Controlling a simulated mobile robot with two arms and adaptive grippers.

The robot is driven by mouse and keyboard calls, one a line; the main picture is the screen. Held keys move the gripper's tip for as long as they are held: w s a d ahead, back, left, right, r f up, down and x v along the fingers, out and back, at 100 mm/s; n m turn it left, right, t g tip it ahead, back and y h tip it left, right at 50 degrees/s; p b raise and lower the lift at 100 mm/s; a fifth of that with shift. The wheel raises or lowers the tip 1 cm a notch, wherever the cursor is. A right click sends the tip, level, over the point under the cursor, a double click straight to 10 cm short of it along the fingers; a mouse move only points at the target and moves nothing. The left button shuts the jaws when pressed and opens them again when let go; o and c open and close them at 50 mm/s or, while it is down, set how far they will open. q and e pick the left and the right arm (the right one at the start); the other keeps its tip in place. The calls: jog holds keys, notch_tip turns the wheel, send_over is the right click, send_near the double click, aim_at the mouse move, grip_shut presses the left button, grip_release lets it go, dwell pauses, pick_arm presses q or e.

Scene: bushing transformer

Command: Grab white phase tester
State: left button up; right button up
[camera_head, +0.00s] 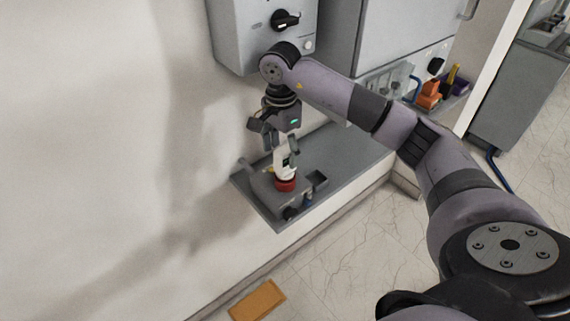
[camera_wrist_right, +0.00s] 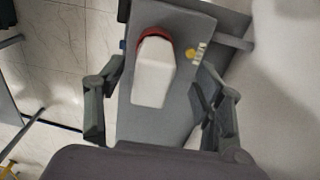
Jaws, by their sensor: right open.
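In the right wrist view the tester's white body (camera_wrist_right: 153,73) lies between the two open fingers of the right gripper (camera_wrist_right: 158,108), with visible gaps on both sides. I cannot tell whether a finger touches it. My left gripper is not in view.
The grey shelf (camera_head: 338,150) is fixed along the wall. A grey box with a black knob (camera_head: 285,20) hangs above it. Orange and yellow tools (camera_head: 430,95) sit in a holder at the right. An orange-brown block (camera_head: 257,300) lies on the floor.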

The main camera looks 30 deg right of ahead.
aim_at(285, 166)
jog(key=f+p, duration=0.1)
jog(key=f, duration=0.2)
jog(key=f+p, duration=0.1)
jog(key=f, duration=0.1)
jog(key=shift+s+d+p, duration=0.25)
jog(key=shift+s+p, duration=0.05)
jog(key=shift+s, duration=0.1)
jog(key=shift+w+f, duration=0.1)
jog(key=shift+f, duration=0.25)
jog(key=shift+c, duration=0.2)
jog(key=c, duration=1.3)
